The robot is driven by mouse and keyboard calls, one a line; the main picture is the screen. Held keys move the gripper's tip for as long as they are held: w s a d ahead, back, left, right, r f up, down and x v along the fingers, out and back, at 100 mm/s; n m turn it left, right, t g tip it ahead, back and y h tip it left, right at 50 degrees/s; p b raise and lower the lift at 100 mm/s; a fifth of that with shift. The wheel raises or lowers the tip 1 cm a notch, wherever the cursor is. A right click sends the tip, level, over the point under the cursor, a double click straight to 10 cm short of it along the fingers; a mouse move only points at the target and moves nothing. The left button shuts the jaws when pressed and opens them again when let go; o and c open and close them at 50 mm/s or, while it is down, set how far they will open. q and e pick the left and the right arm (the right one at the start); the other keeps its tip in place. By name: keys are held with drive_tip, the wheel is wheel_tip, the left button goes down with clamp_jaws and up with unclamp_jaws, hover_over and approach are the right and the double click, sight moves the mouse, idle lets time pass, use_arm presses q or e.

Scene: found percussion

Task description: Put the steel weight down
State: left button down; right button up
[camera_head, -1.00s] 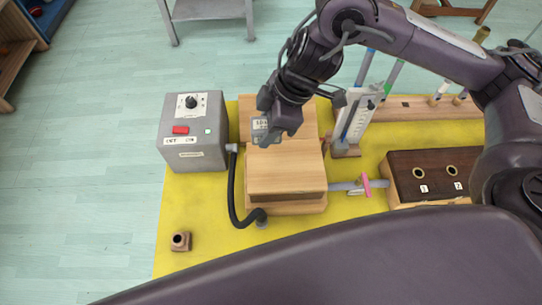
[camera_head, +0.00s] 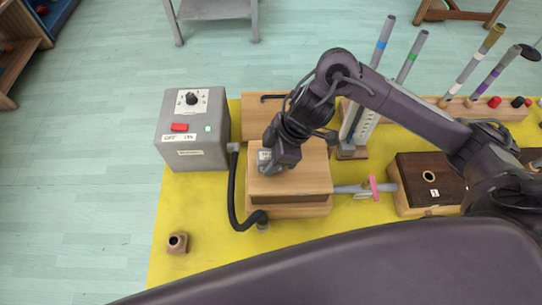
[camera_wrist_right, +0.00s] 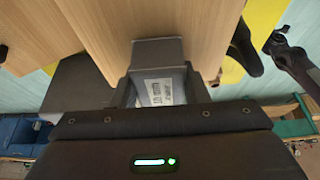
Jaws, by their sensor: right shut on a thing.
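The steel weight (camera_head: 265,158) is a small grey block with a pale printed label. My right gripper (camera_head: 270,165) is shut on it, at the back left part of the wooden box top (camera_head: 302,176). The weight is on or just above that top; I cannot tell whether it touches. In the right wrist view, the weight (camera_wrist_right: 161,92) sits between the fingers with its label showing, and pale wood lies beyond. The gripper hides part of the weight. My left gripper is not in view.
A grey control box (camera_head: 193,153) with a knob and red switch stands left, joined by a black hose (camera_head: 233,195). A pipe with a pink handle (camera_head: 373,188) leads right to a dark-topped box (camera_head: 423,170). Upright tubes (camera_head: 383,40) stand behind. The yellow mat's (camera_head: 200,215) front left is mostly clear.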

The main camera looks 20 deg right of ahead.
drive_tip(key=shift+f, duration=0.15)
drive_tip(key=o, duration=1.2)
drive_tip(key=shift+d+r, duration=0.15)
drive_tip(key=shift+r, duration=0.4)
drive_tip(key=p+v, duration=0.2)
drive_tip(key=v, duration=0.9)
drive_tip(key=shift+s+d+r, duration=0.1)
drive_tip(key=shift+d, duration=0.05)
